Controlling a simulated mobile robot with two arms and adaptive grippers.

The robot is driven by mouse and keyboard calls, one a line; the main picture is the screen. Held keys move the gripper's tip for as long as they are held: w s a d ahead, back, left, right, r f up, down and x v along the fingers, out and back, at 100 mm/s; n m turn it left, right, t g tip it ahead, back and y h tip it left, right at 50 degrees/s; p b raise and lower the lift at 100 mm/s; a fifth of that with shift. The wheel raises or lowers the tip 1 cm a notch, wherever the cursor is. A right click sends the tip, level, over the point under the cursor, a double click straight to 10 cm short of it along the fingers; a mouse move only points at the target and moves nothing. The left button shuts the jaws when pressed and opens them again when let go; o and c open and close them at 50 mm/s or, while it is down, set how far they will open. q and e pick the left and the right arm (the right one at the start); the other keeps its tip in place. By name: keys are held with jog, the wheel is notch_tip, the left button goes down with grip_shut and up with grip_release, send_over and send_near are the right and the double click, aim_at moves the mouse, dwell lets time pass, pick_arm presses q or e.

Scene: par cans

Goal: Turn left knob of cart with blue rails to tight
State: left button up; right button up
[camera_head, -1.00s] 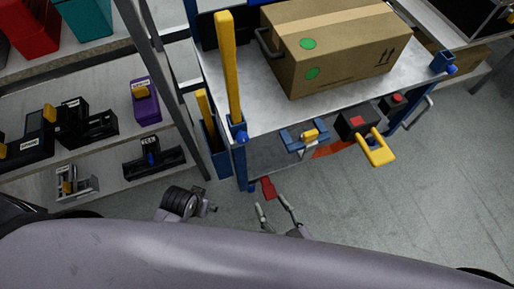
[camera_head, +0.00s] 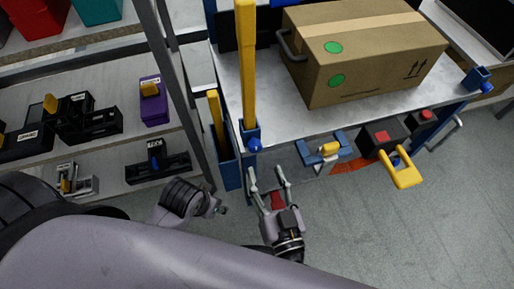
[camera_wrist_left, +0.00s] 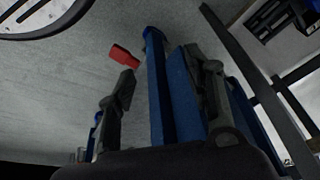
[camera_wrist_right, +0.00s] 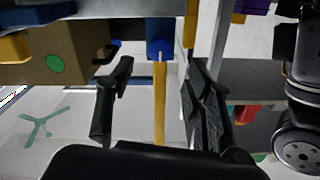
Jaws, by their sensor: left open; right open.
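The cart (camera_head: 290,127) has a grey top and blue frame parts. Its left blue knob (camera_head: 255,145) sits at the front left corner, below a tall yellow post (camera_head: 247,70). A right blue knob (camera_head: 487,87) is at the other corner. My right gripper (camera_head: 267,177) is open and empty, just below the left knob and apart from it. In the right wrist view the corner's blue bracket (camera_wrist_right: 160,38) lies ahead, between the open fingers. In the left wrist view my left gripper (camera_wrist_left: 163,92) is open, with a blue leg (camera_wrist_left: 157,85) between its fingers; contact is unclear.
A cardboard box (camera_head: 365,55) stands on the cart. A blue clamp (camera_head: 325,150) and a yellow handle (camera_head: 402,168) hang along its front. A red pedal (camera_wrist_left: 125,56) is low by the leg. A shelf (camera_head: 95,160) with tools stands left. The floor at right is clear.

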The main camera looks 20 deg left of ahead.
aim_at(256, 150)
jog(key=x, duration=0.6)
jog(key=shift+w+a, duration=0.45)
jog(key=shift+w, duration=0.2)
jog(key=c, duration=0.6)
pick_arm(q)
jog(key=shift+f, duration=1.15)
pick_arm(e)
grip_shut()
